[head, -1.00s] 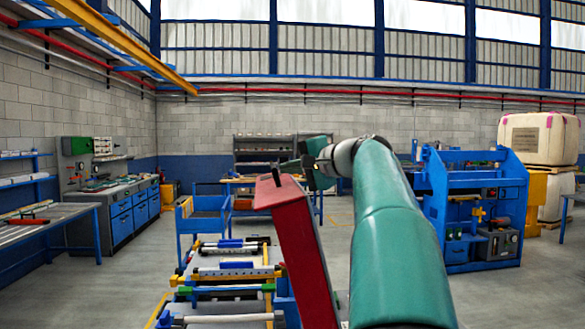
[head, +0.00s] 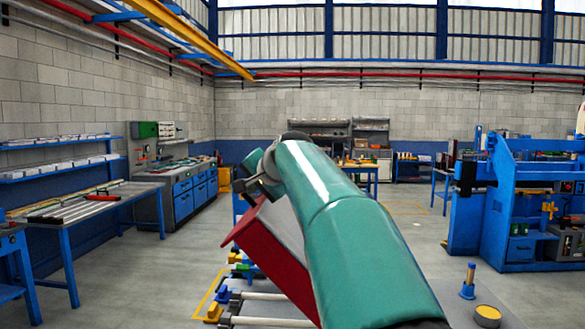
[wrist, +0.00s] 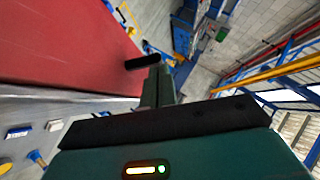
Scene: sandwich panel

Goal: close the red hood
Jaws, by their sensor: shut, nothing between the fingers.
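The red hood (head: 268,258) is a flat red panel with a pale grey side, left of my arm in the head view. It stands tilted, partly open, leaning to the left, and my arm hides part of it. In the wrist view the hood (wrist: 65,45) fills the upper left, with a short black bar (wrist: 142,62) at its edge. My gripper (wrist: 157,85) is shut and empty, its fingers close beside that edge and bar; I cannot tell whether they touch. In the head view the fingers are mostly hidden around the hood's upper end.
Pale rods (head: 265,321) with yellow and blue clamps (head: 213,311) lie low below the hood. A long workbench (head: 85,207) stands at the left. A blue machine (head: 520,205) stands at the right. A yellow-topped round item (head: 488,312) is low at the right. Floor between is open.

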